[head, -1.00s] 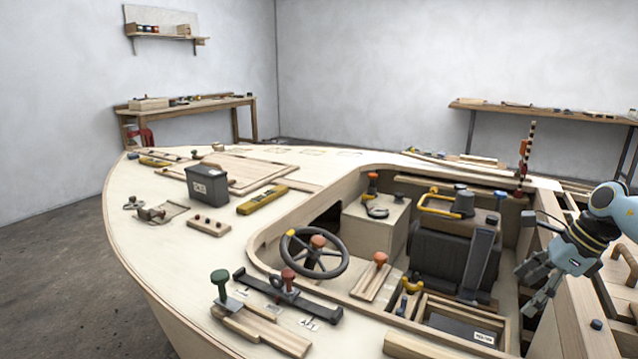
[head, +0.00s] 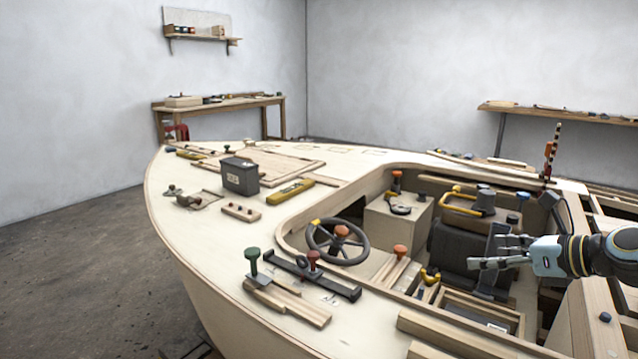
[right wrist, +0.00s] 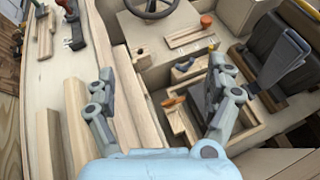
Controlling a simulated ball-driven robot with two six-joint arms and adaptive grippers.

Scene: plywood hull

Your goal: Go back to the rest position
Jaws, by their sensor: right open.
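My right gripper (head: 490,252) comes in from the right in the head view, over the right side of the plywood hull (head: 190,225). Its fingers point left, apart, with nothing between them. In the right wrist view its two fingers (right wrist: 165,95) stand wide open above the cockpit floor and a wooden open box. The black steering wheel (head: 338,241) is left of the gripper, clear of it. My left gripper does not show.
A black seat (head: 455,250) lies in the cockpit behind the gripper. Levers with green and red knobs (head: 252,255) stand on the near deck. A dark box (head: 240,176) and a yellow level (head: 290,192) lie on the deck. A striped post (head: 550,152) rises at the far right.

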